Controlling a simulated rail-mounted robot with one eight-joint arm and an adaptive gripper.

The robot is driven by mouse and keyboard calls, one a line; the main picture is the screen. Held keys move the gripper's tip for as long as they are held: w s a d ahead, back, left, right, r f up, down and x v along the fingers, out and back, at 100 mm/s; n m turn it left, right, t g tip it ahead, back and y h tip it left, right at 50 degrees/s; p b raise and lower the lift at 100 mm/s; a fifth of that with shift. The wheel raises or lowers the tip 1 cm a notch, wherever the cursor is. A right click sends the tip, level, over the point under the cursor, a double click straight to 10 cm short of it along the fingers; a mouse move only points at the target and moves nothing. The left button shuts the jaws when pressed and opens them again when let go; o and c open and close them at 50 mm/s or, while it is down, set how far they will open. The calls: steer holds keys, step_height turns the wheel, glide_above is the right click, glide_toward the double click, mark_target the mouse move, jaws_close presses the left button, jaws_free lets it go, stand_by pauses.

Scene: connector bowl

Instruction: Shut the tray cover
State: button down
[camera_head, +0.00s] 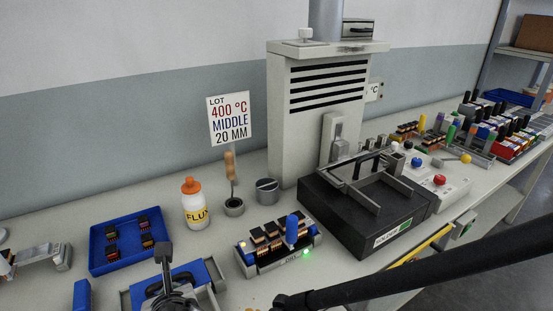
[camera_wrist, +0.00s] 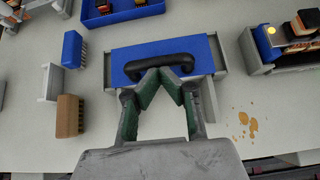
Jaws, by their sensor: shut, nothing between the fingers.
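A flat blue cover (camera_wrist: 203,52) with a black arched handle (camera_wrist: 160,58) lies in a grey frame (camera_wrist: 221,58) in the wrist view. In the head view the blue cover (camera_head: 208,272) shows at the lower left, partly hidden behind dark parts. My gripper (camera_wrist: 162,74) is shut and empty, its green-padded fingertips meeting just at the near side of the handle. I cannot tell whether they touch it. The fingers and palm hide the area below the cover.
A blue tray of connectors (camera_head: 128,262), a flux bottle (camera_head: 195,206) and a lit connector fixture (camera_head: 268,262) stand nearby. A black box (camera_head: 330,215) stands right. The wrist view shows a blue brush (camera_wrist: 72,50), a brown brush (camera_wrist: 70,115) and brown spots (camera_wrist: 245,122).

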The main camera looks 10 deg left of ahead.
steer(key=shift+w+a+r, duration=0.2)
steer(key=shift+a, duration=0.05)
steer(key=s+d, duration=0.1)
steer(key=s+d+f, duration=0.1)
steer(key=s, duration=0.1)
steer(key=shift+s+d, duration=0.15)
steer(key=shift+d, duration=0.2)
steer(key=p+v, duration=0.3)
steer(key=v, duration=0.7)
steer(key=shift+f, duration=0.2)
steer(key=shift+s+d, duration=0.1)
